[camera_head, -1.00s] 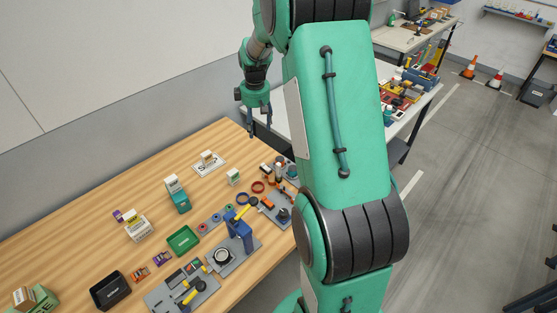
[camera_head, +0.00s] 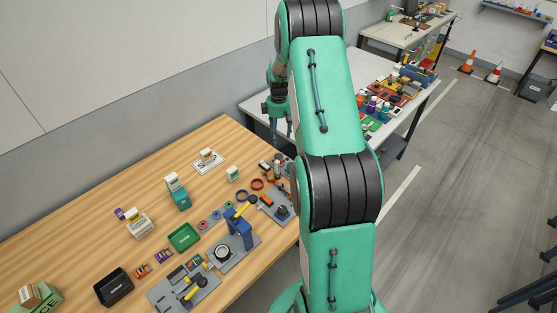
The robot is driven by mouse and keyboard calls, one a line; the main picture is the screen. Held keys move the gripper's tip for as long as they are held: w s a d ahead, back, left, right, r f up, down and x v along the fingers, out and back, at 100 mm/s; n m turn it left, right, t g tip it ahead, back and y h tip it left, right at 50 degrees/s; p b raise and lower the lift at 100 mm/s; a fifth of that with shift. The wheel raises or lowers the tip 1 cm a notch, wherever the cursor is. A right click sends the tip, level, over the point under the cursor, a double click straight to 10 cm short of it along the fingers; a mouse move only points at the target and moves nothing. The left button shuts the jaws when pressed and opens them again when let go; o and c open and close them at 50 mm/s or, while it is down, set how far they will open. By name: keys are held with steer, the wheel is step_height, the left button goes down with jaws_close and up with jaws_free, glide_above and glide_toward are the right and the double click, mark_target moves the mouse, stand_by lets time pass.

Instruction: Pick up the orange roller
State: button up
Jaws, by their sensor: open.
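A small orange piece (camera_head: 267,201), which may be the orange roller, lies on a grey fixture plate near the right edge of the wooden bench; it is too small to identify surely. My gripper (camera_head: 282,130) hangs with its fingers downward, beyond the far right corner of the wooden bench. It is open, with nothing visible between the fingers, and is partly hidden by my green arm. It is apart from the orange piece, higher and farther back.
The wooden bench (camera_head: 90,225) holds a green tray (camera_head: 184,237), a black bin (camera_head: 114,288), a blue press (camera_head: 240,230) and small boxes. A white table (camera_head: 408,120) behind holds many coloured items. Traffic cones (camera_head: 468,62) stand on the open floor at right.

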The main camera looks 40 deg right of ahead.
glide_above(279, 156)
steer(key=shift+s+a+f, duration=0.1)
steer(key=shift+a+f, duration=0.05)
steer(key=shift+f, duration=2)
steer(key=shift+s+a+f, duration=0.1)
steer(key=shift+f, duration=2.05)
steer(key=shift+f, duration=0.1)
steer(key=shift+d+f, duration=0.2)
steer(key=shift+f, duration=2.3)
steer(key=c, duration=1.3)
